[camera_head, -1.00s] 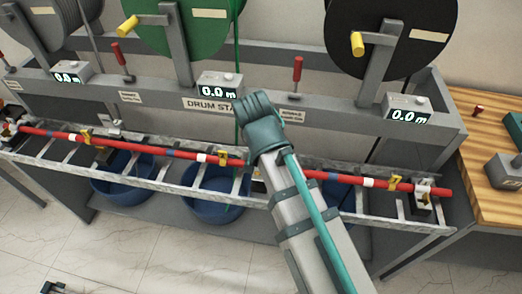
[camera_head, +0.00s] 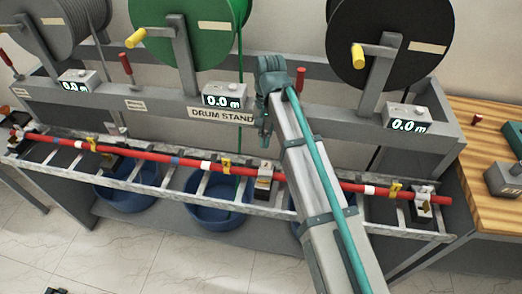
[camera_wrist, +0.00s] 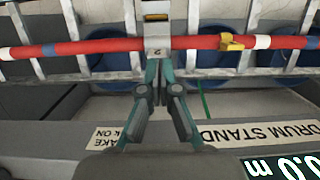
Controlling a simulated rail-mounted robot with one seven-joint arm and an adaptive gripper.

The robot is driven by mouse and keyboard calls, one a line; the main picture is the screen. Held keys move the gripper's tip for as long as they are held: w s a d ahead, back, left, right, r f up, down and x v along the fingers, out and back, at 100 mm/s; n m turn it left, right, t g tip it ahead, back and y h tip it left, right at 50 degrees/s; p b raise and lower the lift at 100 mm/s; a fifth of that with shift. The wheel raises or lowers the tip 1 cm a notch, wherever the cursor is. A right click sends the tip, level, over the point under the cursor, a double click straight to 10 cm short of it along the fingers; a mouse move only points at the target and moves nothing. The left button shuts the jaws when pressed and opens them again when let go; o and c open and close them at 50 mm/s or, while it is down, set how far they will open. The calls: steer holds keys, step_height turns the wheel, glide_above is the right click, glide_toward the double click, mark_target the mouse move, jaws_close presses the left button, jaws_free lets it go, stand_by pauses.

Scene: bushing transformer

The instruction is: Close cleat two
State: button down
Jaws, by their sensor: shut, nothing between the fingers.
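Cleat two is a pale block marked "2" (camera_wrist: 157,45) in the wrist view. It sits on the rail across the red cable (camera_wrist: 105,46), and its pale face hides a short length of the cable. In the head view the cleat (camera_head: 264,183) stands just left of my arm. I cannot tell whether it is fully closed. My gripper (camera_wrist: 159,66) is shut and empty, its fingertips together at the cleat's lower edge in the wrist view. I cannot tell if they touch it. In the head view my gripper (camera_head: 264,140) points down above the cleat.
The drum stand (camera_head: 222,114) has large drums and length meters (camera_head: 225,95) behind the rail. Yellow tags (camera_head: 226,163) hang on the cable. Another cleat (camera_head: 423,200) is at the right end. Blue tubs (camera_head: 215,205) stand below. A wooden bench (camera_head: 485,135) is at right.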

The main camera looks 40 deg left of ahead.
mark_target(263, 178)
steer(key=p+x, duration=0.4)
steer(key=x, duration=0.9)
steer(key=shift+d, duration=0.1)
